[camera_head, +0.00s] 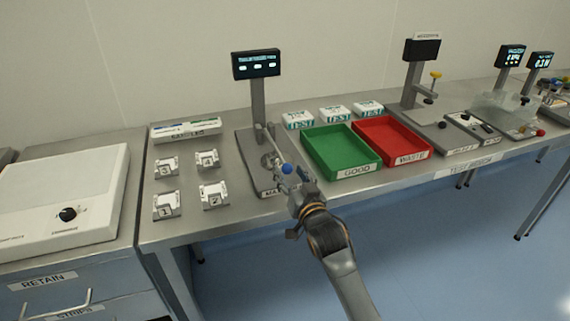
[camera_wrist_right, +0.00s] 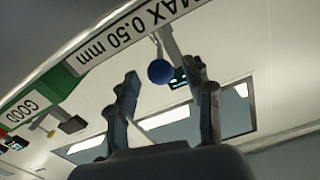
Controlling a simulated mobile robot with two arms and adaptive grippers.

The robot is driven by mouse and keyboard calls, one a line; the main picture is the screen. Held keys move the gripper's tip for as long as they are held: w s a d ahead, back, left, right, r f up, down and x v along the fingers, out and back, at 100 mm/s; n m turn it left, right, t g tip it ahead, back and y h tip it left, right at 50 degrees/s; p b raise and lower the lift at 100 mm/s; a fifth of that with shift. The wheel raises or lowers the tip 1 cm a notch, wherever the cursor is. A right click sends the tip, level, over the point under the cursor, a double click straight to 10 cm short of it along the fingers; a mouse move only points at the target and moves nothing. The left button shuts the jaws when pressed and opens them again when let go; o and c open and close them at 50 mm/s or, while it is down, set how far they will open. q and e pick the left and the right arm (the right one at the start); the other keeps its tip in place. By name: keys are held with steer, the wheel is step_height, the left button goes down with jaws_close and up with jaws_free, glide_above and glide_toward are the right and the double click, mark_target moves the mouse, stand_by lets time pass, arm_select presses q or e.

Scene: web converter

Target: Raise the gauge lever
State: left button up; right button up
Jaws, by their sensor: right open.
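The gauge (camera_head: 258,100) has a grey post, a dark display on top and a metal base with a label on its front edge. Its lever ends in a blue ball knob (camera_head: 287,169), low in front of the post. My right gripper (camera_head: 289,181) is open at the knob, and its fingers partly cover the base. In the right wrist view the blue knob (camera_wrist_right: 160,72) shows between the two spread fingers of the gripper (camera_wrist_right: 168,92), near the fingertips. Neither finger clearly touches it. Part of the lever is hidden. My left gripper is out of view.
A green GOOD tray (camera_head: 358,170) and a red WASTE tray (camera_head: 408,158) stand right of the gauge. Several numbered holders (camera_head: 213,195) stand left of it. White TEST boxes (camera_head: 334,113) line the back. Another post-mounted instrument (camera_head: 415,75) stands further right.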

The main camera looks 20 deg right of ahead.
mark_target(285, 163)
steer(key=shift+w, duration=2.15)
jaws_close()
